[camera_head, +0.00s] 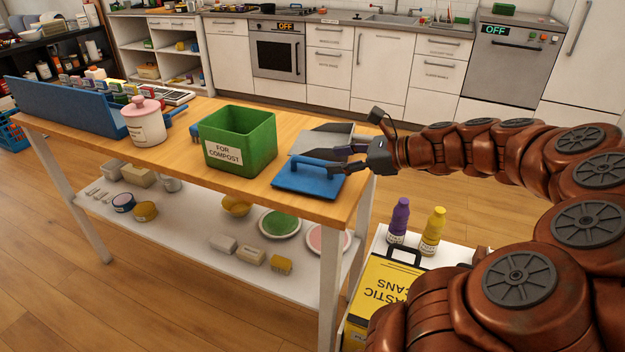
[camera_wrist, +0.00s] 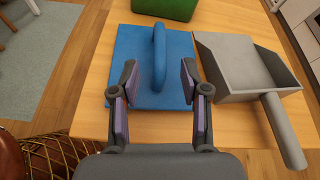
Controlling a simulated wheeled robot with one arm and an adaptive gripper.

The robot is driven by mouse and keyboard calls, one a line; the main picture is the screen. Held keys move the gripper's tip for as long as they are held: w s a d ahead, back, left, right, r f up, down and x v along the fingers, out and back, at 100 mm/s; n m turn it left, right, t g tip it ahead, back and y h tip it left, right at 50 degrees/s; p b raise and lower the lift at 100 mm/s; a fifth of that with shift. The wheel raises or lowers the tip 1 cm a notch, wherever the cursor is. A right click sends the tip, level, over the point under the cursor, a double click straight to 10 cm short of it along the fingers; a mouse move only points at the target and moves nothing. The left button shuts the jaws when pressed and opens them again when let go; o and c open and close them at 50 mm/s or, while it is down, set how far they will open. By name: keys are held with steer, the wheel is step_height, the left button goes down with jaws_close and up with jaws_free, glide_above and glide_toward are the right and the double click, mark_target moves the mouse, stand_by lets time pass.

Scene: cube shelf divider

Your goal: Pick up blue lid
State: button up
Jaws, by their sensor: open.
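The blue lid (camera_head: 311,183) lies flat near the right end of the wooden table, with a raised bar handle on top. In the wrist view the lid (camera_wrist: 135,48) lies ahead of my gripper, its handle running away from me between the fingers' lines. My gripper (camera_head: 352,158) is at the lid's right side in the head view. In the wrist view my gripper (camera_wrist: 157,80) is open, its fingertips over the lid's near part, one on each side of the handle's near end. Nothing is held. Whether the fingers touch the lid cannot be told.
A grey dustpan (camera_wrist: 240,65) lies close to the lid's right in the wrist view. A green compost bin (camera_head: 238,140) stands beside the lid. A pink-lidded jar (camera_head: 146,124) and blue divider (camera_head: 65,105) stand farther left. Bottles (camera_head: 432,232) stand lower right.

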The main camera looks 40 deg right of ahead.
mark_target(318, 161)
steer(key=x, duration=0.6)
steer(key=shift+a, duration=0.15)
steer(key=shift+x, duration=0.8)
steer(key=shift+c, duration=0.5)
jaws_close()
